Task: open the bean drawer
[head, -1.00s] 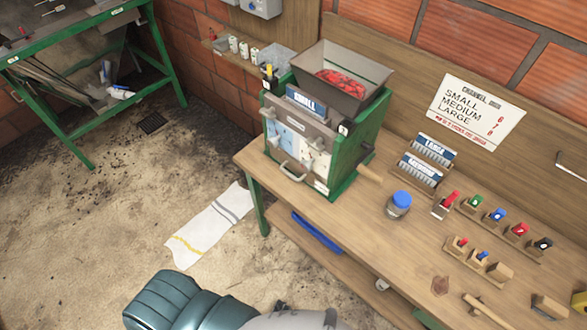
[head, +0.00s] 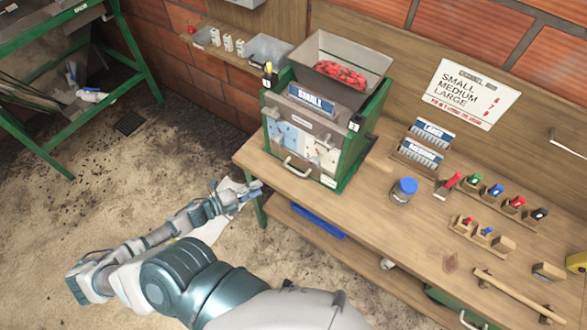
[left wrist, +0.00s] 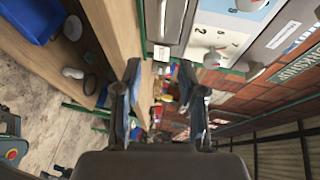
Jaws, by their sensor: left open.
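The green pulper (head: 366,122) stands on the left end of the wooden bench, with red cherries (head: 340,73) in its hopper. A pale curved handle (head: 297,170) is low on its front; I take it as the bean drawer's handle. The front looks closed. My left gripper (head: 250,189) is open and empty, left of the bench's corner and apart from the handle. In the left wrist view the two fingers (left wrist: 160,90) are spread, with the pulper's dial panel (left wrist: 218,38) sideways at the upper right. My right gripper is not in view.
The bench (head: 350,213) holds a blue-lidded jar (head: 403,190), label racks (head: 420,145) and several coloured-topped pieces on wooden blocks. A blue tray (head: 318,221) lies on the lower shelf. A green-framed table (head: 35,140) stands at the left. The floor between is mostly clear.

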